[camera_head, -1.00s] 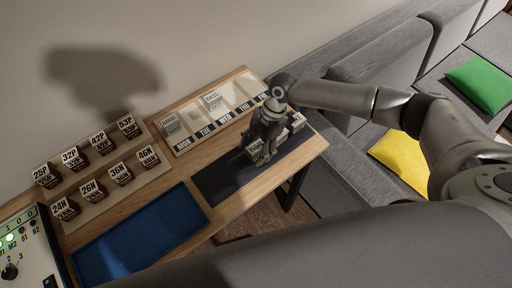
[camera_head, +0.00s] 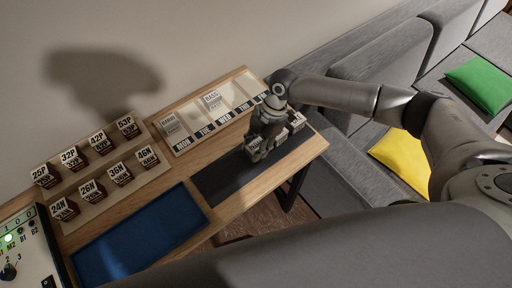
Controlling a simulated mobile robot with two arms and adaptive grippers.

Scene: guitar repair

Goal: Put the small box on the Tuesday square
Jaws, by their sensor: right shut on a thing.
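My right gripper (camera_head: 256,151) points down over the dark mat (camera_head: 217,184) on the table. It is shut on a small box with a pale label (camera_head: 254,142), mostly hidden by the fingers. I cannot tell whether the box touches the mat. The weekday board (camera_head: 183,143) lies behind and to the left of the gripper. Its Tuesday square (camera_head: 194,116) looks bare, between the Monday square with a pale labelled card (camera_head: 171,126) and the Wednesday square with a card marked BASS (camera_head: 212,100). My left gripper is not in view.
Other pale-labelled items (camera_head: 297,122) stand on the mat right of the gripper. A blue tray (camera_head: 140,237), a stepped rack of several numbered blocks (camera_head: 111,180) and a control panel (camera_head: 25,250) are to the left. A grey sofa (camera_head: 375,60) is beyond the table's right end.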

